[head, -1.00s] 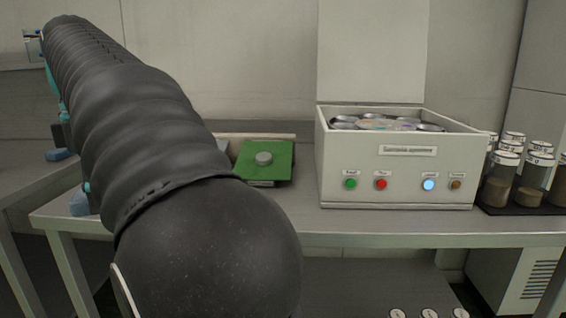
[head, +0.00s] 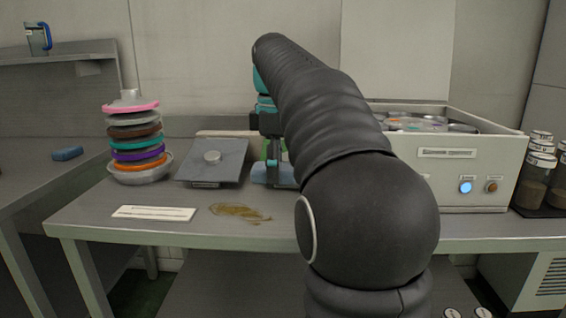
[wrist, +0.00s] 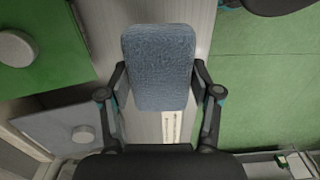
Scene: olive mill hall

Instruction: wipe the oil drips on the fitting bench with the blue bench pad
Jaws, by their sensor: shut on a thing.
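My gripper (wrist: 158,75) is shut on the blue bench pad (wrist: 158,50), a blue-grey, cloth-like block with rounded corners. In the head view the pad (head: 264,175) shows low under the gripper, partly hidden by my arm. It is beyond the oil drips and a little to their right. I cannot tell whether it touches the bench. The oil drips (head: 240,212) are a yellow-brown smear near the front of the fitting bench (head: 135,238). The wrist view does not clearly show the smear.
A white card (head: 154,213) lies left of the smear. Behind are a grey knobbed plate (head: 222,166) and a stack of coloured discs (head: 136,144). A control box (head: 455,180) and jars (head: 540,170) stand at right. A small blue object (head: 67,153) lies on the left counter.

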